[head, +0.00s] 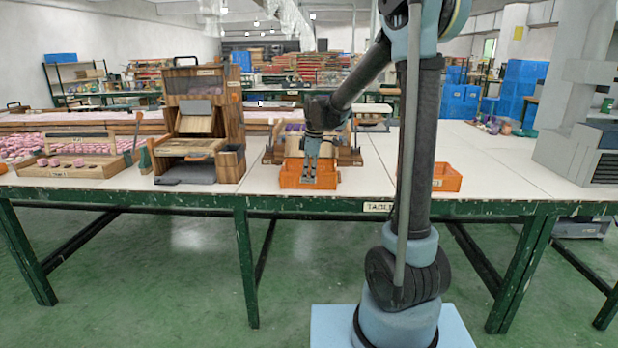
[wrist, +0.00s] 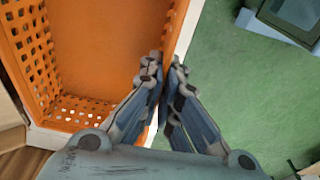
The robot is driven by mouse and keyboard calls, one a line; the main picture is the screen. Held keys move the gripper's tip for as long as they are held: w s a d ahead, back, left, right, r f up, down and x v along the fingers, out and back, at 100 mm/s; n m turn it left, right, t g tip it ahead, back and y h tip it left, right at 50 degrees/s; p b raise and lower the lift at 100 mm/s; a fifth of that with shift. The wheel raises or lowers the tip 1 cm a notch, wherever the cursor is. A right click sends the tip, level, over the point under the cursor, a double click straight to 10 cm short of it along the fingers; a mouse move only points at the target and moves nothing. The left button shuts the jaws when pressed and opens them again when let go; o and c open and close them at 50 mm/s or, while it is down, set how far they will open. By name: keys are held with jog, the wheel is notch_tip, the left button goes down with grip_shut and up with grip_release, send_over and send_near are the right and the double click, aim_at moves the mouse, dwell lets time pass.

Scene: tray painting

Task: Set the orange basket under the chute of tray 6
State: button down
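An orange basket (head: 290,180) with slotted walls stands at the front edge of the white table, in front of a wooden tray (head: 346,157). In the wrist view the basket (wrist: 95,50) fills the upper left, and its inside looks empty. My gripper (head: 309,178) points down at the basket's front wall. In the wrist view its fingers (wrist: 165,68) are closed together on the wall's rim, one finger on each side. The tray numbers are too small to read, so I cannot tell which is tray 6. No chute shows clearly at the wooden tray.
A second orange basket (head: 447,178) stands right of my arm, partly hidden by it. A tall wooden dispenser (head: 228,110) and a low wooden tray with pink pieces (head: 100,168) stand to the left.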

jog(key=shift+f, duration=0.1)
jog(key=c, duration=1.8)
grip_release()
notch_tip(320, 180, up, 12)
jog(key=d, duration=0.2)
jog(key=s+d+m, duration=0.4)
jog(key=s+d, duration=0.3)
jog(key=s, duration=0.1)
jog(key=s+d+f+m, duration=0.4)
jog(key=s+f, duration=0.2)
jog(key=s, duration=0.2)
jog(key=s+d+f+m+t+h, duration=0.1)
jog(key=s+d+f+m, duration=0.3)
jog(key=s, duration=0.4)
jog(key=s+d+f+m+t, duration=0.1)
jog(key=s+d+f+m, duration=0.3)
jog(key=s+f, duration=0.3)
jog(key=shift+s+d+f+m, duration=0.3)
jog(key=shift+s+m, duration=0.1)
jog(key=shift+m, duration=0.3)
